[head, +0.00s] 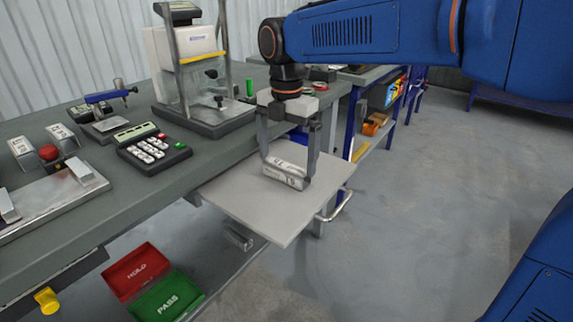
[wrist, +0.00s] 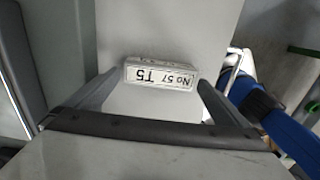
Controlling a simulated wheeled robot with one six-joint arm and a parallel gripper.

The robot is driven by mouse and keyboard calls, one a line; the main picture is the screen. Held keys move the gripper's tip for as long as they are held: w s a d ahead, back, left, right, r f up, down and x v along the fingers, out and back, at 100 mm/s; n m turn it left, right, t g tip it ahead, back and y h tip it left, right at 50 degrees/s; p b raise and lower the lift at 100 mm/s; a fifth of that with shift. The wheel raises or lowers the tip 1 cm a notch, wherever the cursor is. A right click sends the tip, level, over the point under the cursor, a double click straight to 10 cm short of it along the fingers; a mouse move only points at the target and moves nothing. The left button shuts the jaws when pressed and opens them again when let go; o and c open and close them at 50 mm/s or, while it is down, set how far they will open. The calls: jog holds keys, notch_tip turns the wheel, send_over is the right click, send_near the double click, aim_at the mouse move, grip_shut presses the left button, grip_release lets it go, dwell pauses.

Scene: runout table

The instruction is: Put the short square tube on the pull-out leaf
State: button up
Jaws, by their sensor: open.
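The short square tube (head: 284,178) is a light grey block with a white label. It appears to lie on the pull-out leaf (head: 245,208), a pale grey board drawn out from the bench side. My gripper (head: 287,168) points down over the leaf, its jaws open with a finger at each end of the tube. In the wrist view the tube (wrist: 160,74), labelled "No 57 T5", lies between the fingertips (wrist: 161,84); whether either finger touches it is unclear. The leaf (wrist: 195,30) shows behind it.
The grey bench (head: 210,160) carries a keypad device (head: 150,150), a clear-fronted stand (head: 200,80) and a clamp fixture (head: 105,105) left of the leaf. A red HOLD bin (head: 138,270) and green PASS bin (head: 168,298) sit lower. Open floor lies right.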

aim_at(286, 166)
notch_tip(286, 166, up, 9)
jog(key=shift+f, duration=0.2)
jog(key=s+d+f+m+t, duration=0.1)
jog(key=s+d+f+m, duration=0.35)
jog(key=d+m, duration=0.25)
jog(key=s+d+f+m+t, duration=0.1)
jog(key=s+d+f+m, duration=0.2)
jog(key=s+d+m, duration=0.4)
jog(key=s+d+f+m+t, duration=0.1)
jog(key=s+d+f+m, duration=0.1)
jog(key=d+f+m, duration=0.35)
jog(key=s+d+f+m+t, duration=0.1)
jog(key=s+d+f+m, duration=0.6)
jog(key=m, duration=0.2)
jog(key=shift+s+d+t, duration=0.2)
jog(key=shift+d+t, duration=0.2)
